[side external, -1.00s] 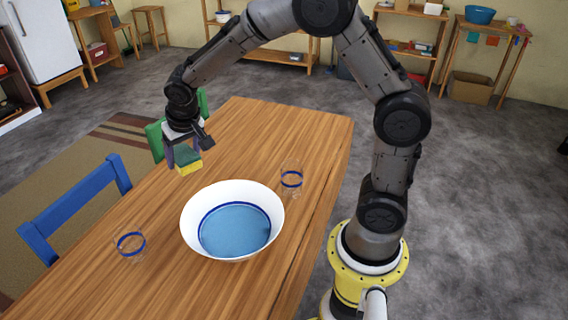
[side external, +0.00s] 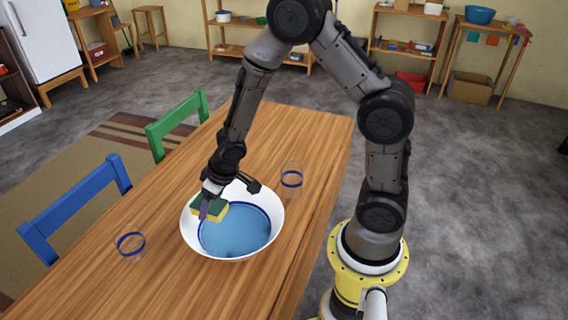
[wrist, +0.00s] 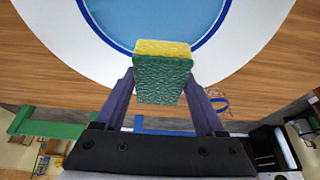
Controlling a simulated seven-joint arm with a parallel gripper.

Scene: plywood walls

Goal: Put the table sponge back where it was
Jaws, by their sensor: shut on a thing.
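The sponge (side external: 213,209), yellow with a green scouring side, is held between the fingers of my gripper (side external: 205,204). In the wrist view the sponge (wrist: 163,75) sits between the two dark fingers of my gripper (wrist: 160,98), with its green face towards the camera. In the side view my gripper and the sponge are over the left inner part of a large white bowl (side external: 270,198) with a blue ring and blue bottom. Whether the sponge touches the bowl cannot be told.
A clear glass with a blue band (side external: 291,180) stands right of the bowl, another glass (side external: 130,243) to its left. The wooden table (side external: 265,125) is bare behind the bowl. A green chair (side external: 178,122) and a blue chair (side external: 80,205) stand along its left side.

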